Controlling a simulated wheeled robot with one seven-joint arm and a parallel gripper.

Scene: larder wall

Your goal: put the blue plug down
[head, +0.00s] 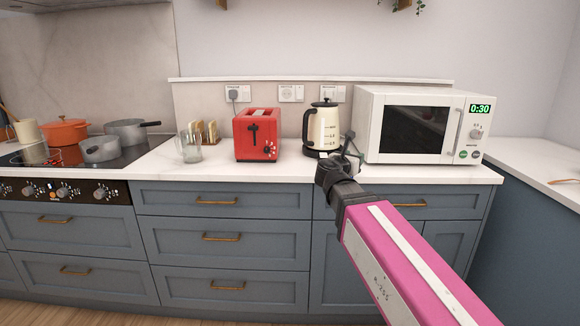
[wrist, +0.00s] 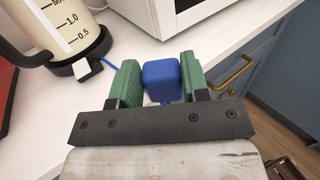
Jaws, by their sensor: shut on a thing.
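The blue plug (wrist: 162,80) is between the two green finger pads of my gripper (wrist: 160,82) in the wrist view. My gripper is shut on it, just over the front edge of the white worktop (wrist: 225,22). A short piece of blue cord (wrist: 108,60) shows to the left of the fingers, by the kettle's base. In the head view my gripper (head: 350,150) is in front of the gap between the cream kettle and the microwave. The plug cannot be made out there. Whether the plug touches the worktop is not clear.
The cream kettle (head: 323,128) stands just left of my gripper, and the white microwave (head: 408,125) just right. A red toaster (head: 257,135) and a glass jug (head: 190,146) stand further left. Wall sockets (head: 290,93) line the back. Drawer handles (wrist: 235,75) stick out below the worktop.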

